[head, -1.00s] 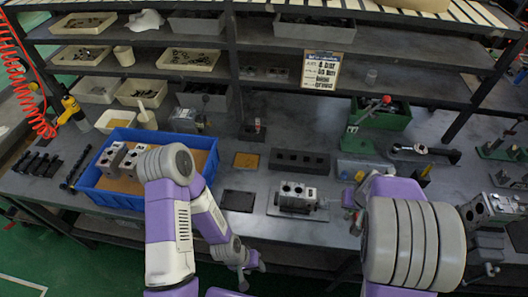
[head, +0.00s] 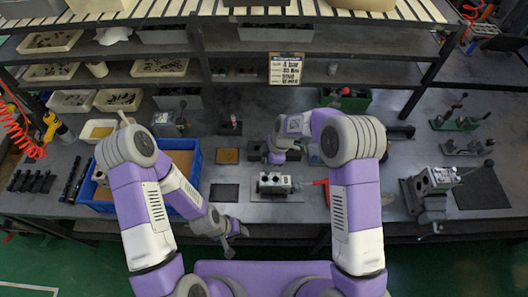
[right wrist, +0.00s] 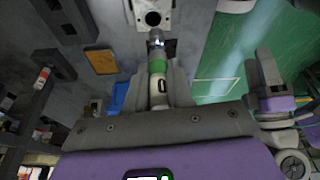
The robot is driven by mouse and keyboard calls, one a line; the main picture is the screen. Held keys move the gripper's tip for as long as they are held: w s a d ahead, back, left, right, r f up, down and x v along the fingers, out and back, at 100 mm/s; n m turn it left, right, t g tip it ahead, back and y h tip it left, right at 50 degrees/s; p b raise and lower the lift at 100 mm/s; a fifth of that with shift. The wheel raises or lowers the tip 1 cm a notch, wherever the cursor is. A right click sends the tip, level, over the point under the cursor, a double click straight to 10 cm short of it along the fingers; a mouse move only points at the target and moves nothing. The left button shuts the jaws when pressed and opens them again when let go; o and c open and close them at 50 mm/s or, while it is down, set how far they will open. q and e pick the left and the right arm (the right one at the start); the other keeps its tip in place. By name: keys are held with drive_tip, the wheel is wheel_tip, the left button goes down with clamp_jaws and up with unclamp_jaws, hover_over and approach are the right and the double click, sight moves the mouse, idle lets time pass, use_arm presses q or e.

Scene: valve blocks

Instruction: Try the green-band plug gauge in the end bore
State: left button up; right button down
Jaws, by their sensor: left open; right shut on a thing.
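The green-band plug gauge (right wrist: 157,68) is between the fingers of my right gripper (right wrist: 158,88) in the right wrist view. Its shiny tip points at the valve block (right wrist: 166,17). A dark round bore shows in the block's face just beyond the tip; I cannot tell whether they touch. In the head view the grey valve block (head: 275,184) sits on a plate at the bench's front middle, bores on top. My right gripper (head: 276,157) is shut just behind it; the gauge is not clear there. My left gripper (head: 234,236) is open and empty, in front of the bench edge.
A blue tray (head: 196,158) stands left, partly hidden by my left arm. A yellow pad (head: 229,156) and a dark pad (head: 224,193) lie left of the block. Another block (head: 440,178) stands in a fixture at right.

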use_arm(q)
drive_tip(key=shift+r, duration=0.5)
use_arm(e)
drive_tip(key=shift+w+a+r+n, duration=0.2)
drive_tip(key=shift+a+r+n, duration=0.15)
drive_tip(key=shift+a+n, duration=0.2)
use_arm(q)
drive_tip(key=shift+f, duration=0.1)
wheel_tip(320, 180, down, 5)
drive_tip(key=b, duration=0.5)
use_arm(e)
wheel_tip(320, 180, down, 5)
use_arm(q)
drive_tip(key=shift+f+b, duration=0.6)
drive_tip(key=shift+f, duration=0.05)
drive_tip(key=shift+f+b, duration=1.85)
use_arm(e)
drive_tip(key=shift+f, duration=1.85)
drive_tip(key=shift+r, duration=0.1)
